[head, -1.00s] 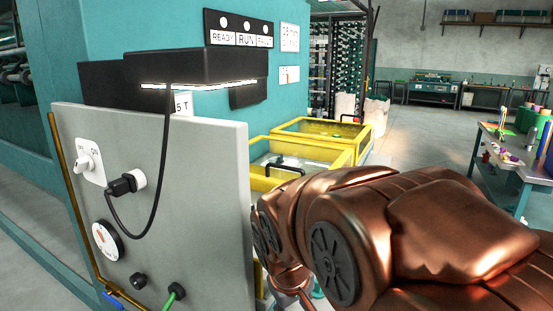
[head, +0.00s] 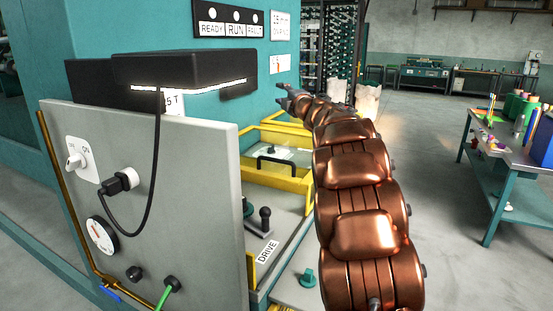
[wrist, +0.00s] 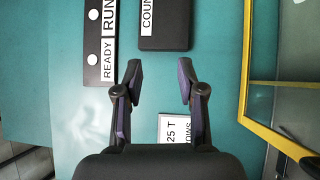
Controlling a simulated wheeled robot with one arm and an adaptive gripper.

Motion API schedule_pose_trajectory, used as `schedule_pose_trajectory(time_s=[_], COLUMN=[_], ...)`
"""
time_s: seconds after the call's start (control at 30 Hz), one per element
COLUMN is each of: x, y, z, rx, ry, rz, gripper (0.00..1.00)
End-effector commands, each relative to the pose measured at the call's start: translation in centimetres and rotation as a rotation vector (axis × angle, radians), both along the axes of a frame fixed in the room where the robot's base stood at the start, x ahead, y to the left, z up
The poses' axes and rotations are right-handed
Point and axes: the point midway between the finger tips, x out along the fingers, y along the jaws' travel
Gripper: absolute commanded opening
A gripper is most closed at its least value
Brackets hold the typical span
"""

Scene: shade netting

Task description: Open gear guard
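A yellow-framed guard with a clear panel lies low on the teal machine in the head view, with a black handle (head: 276,163) on its near part. The yellow frame (head: 279,182) is partly hidden by the grey panel and my arm. A yellow frame (wrist: 246,80) with a clear pane also shows at the right of the wrist view. Which yellow-framed part is the gear guard, I cannot tell for certain. My gripper (head: 283,94) is above and behind the black handle, near the machine's teal wall. In the wrist view my gripper (wrist: 160,72) is open and empty, its fingers apart.
A grey control panel (head: 190,215) with a switch, plug and gauge stands at the near left. A black knob (head: 264,219) and a DRIVE label (head: 267,251) are beside it. A work table (head: 505,160) stands at the right. The floor between is clear.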

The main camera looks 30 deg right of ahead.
Motion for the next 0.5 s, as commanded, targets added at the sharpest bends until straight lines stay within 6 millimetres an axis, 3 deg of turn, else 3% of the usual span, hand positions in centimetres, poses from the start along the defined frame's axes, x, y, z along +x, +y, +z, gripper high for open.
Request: schedule_pose_trajectory(time_s=[0.13,0.27,0.5], x=[0.7,-0.2,-5.2], y=[0.1,0.6,1.2], z=[-1.2,-3.6,-10.5], rx=[-0.187,-0.333,-0.536], ry=[0.003,0.015,0.055], rz=[0.191,0.369,0.705], gripper=[0.39,0.39,0.39])
